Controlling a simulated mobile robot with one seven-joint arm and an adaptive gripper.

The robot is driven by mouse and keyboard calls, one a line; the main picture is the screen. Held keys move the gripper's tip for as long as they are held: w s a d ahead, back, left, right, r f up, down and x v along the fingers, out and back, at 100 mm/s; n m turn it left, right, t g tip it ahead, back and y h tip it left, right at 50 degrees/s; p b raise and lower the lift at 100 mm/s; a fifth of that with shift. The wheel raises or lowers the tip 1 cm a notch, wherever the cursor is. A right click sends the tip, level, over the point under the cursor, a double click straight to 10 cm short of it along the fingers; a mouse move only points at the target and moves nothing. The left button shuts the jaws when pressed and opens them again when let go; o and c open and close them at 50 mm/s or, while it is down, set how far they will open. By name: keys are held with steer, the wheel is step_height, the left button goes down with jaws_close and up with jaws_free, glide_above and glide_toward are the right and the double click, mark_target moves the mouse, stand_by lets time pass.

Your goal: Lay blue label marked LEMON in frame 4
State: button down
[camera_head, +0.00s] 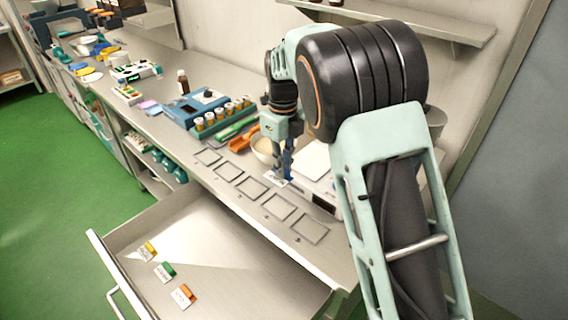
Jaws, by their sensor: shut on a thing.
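My gripper (283,174) is shut on a small white label with a blue part (274,182); its lettering is too small to read, and the fingers hide some of it. It is close above the counter, just behind the row of frames. Thin grey square frames lie along the counter: the first from the left (208,157), the second (228,171), the third (252,187), the fourth (279,207) and the rightmost (310,229). All look empty. The marks in front of them are too small to read.
An open drawer (210,245) below holds a yellow label (148,251), a green label (165,271) and an orange label (183,295).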

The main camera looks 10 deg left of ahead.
steer(key=b, duration=0.7)
glide_above(284, 205)
step_height(284, 205, down, 9)
steer(key=shift+f, duration=0.1)
steer(key=shift+f+b, duration=0.4)
steer(key=shift+f, duration=0.7)
steer(key=shift+r+p, duration=0.1)
steer(key=shift+p, duration=0.35)
steer(key=shift+f, duration=0.45)
stand_by(1.1)
steer(key=c, duration=1.3)
jaws_free()
steer(key=shift+r+p, duration=2.9)
steer(key=shift+r, duration=0.65)
